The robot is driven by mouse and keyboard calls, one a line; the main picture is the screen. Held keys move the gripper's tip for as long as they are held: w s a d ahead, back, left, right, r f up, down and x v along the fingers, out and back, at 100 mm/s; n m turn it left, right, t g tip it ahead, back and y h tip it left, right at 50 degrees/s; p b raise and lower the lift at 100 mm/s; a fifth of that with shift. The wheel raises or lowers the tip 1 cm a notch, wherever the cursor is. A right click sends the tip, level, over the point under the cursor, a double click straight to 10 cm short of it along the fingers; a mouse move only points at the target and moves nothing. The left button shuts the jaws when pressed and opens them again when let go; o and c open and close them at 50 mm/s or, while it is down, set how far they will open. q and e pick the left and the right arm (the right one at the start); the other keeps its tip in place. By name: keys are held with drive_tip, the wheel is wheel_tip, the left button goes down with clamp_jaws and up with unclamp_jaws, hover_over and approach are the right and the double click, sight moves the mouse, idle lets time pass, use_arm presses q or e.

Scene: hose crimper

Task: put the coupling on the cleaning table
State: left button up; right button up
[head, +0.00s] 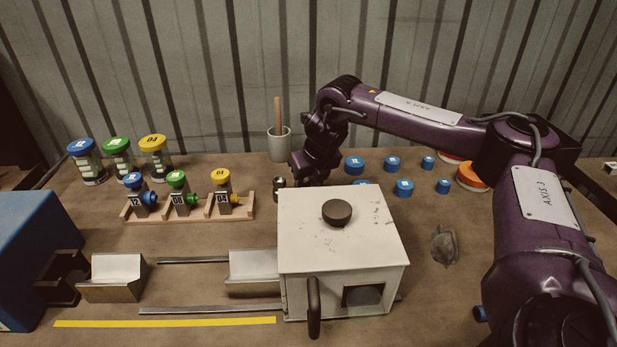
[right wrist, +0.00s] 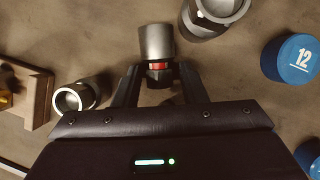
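In the right wrist view, a silver metal coupling with a red band (right wrist: 157,45) sits between the two fingertips of my right gripper (right wrist: 158,78). The fingers look closed on its narrower banded part. Its far end points away from the gripper. Whether it touches the table is unclear. In the head view my right gripper (head: 304,172) is behind the white box, its fingertips hidden. Two more metal couplings stand beside it in the wrist view, one at left (right wrist: 75,97) and one at upper right (right wrist: 214,14). I cannot identify a cleaning table. My left gripper is out of view.
A white box with a black knob (head: 300,240) stands in front of the gripper. A wooden rack (head: 190,212) with capped fittings is left. A grey cup (head: 280,145) stands behind. A rag (head: 444,246) lies right.

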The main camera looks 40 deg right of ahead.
drive_tip(key=shift+o, duration=0.6)
drive_tip(key=shift+r, duration=0.1)
drive_tip(key=shift+r, duration=0.2)
drive_tip(key=v, duration=0.8)
drive_tip(key=shift+r, duration=0.2)
drive_tip(key=p+v, duration=0.2)
drive_tip(key=shift+s+r, duration=0.15)
drive_tip(key=shift+r, duration=0.25)
drive_tip(key=shift+s+r, duration=0.2)
drive_tip(key=shift+s, duration=0.1)
